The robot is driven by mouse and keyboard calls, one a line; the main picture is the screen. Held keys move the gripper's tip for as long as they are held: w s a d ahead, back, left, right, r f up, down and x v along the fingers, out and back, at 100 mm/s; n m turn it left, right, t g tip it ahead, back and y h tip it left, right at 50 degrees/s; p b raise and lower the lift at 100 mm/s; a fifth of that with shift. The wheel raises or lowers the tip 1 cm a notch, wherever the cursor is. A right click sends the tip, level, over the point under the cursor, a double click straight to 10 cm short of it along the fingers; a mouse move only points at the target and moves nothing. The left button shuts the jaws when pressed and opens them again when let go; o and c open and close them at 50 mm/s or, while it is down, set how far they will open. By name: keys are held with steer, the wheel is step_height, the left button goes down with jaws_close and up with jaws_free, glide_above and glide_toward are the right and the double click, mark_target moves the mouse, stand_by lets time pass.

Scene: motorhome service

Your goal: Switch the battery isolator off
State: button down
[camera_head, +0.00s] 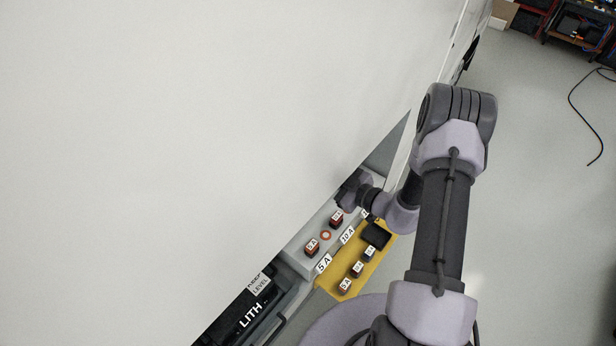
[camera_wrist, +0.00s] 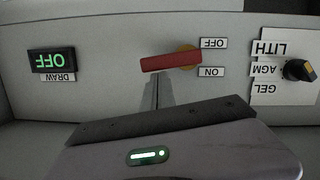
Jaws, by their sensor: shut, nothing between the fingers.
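The battery isolator's red handle (camera_wrist: 168,62) shows upside down in the wrist view. It lies nearly level, running left from a brass-coloured pivot (camera_wrist: 187,49). An OFF label (camera_wrist: 213,43) and an ON label (camera_wrist: 211,72) sit right of the pivot, OFF above ON in the picture. A display (camera_wrist: 52,60) marked DRAW reads OFF in green. My gripper (camera_wrist: 153,82) is shut and empty, its fingertips just below the handle's left part; I cannot tell if they touch it. In the head view my gripper (camera_head: 354,192) reaches into the bay and the isolator is not visible.
A battery-type knob (camera_wrist: 299,70) marked LITH, AGM and GEL is on the right. In the head view, a grey panel (camera_head: 298,262) holds red fuses, beside a yellow tray (camera_head: 327,282) with several fuses. The white vehicle wall (camera_head: 200,120) stands left; open floor (camera_head: 540,200) lies right.

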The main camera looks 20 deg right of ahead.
steer(key=shift+d+f, duration=0.2)
steer(key=shift+f, duration=0.25)
stand_by(0.5)
